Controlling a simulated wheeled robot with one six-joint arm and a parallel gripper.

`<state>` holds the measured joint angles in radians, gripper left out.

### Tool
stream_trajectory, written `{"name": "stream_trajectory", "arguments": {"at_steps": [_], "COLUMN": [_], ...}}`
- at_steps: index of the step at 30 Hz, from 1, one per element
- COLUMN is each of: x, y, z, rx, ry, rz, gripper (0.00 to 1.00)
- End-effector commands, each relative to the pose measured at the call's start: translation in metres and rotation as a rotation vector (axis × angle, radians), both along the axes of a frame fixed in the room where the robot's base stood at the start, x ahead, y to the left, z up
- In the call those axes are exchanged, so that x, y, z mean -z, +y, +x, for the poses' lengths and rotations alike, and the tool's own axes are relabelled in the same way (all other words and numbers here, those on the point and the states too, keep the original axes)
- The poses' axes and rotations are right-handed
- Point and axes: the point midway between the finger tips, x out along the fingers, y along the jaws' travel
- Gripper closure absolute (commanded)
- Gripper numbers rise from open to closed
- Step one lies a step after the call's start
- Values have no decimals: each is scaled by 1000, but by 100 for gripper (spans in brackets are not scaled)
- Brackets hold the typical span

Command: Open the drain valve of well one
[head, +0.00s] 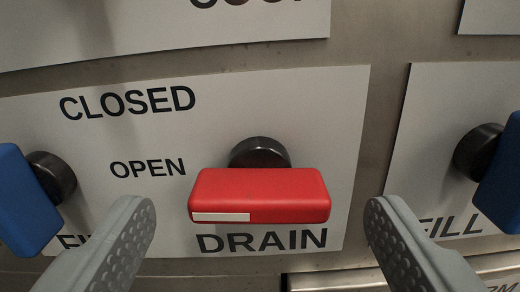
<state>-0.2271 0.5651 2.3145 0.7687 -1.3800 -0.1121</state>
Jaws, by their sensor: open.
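A red drain valve handle (258,197) sits in the middle of the head view on a dark round stem (260,152). The handle lies level, with a white strip at its lower left. Below it is the label DRAIN (262,241). To its left are the labels OPEN (147,168) and, higher up, CLOSED (127,102). My gripper (255,222) is open, with one grey finger to the lower left and the other to the lower right of the red handle. Neither finger appears to touch it. No well number shows.
A blue handle (24,200) stands at the left edge, near the left finger. Another blue handle (502,174) stands at the right edge by a FILL label (450,227). A metal edge (340,284) runs along the bottom right.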

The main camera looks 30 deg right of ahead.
Motion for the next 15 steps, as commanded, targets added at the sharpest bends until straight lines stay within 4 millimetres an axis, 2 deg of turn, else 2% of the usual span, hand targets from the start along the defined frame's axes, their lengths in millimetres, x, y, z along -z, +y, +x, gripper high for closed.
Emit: {"name": "stream_trajectory", "arguments": {"at_steps": [6,15], "x": [0,0], "y": [-10,-12], "z": [17,20], "rx": [0,0], "ry": [-1,0], "rz": [1,0], "gripper": [24,24]}}
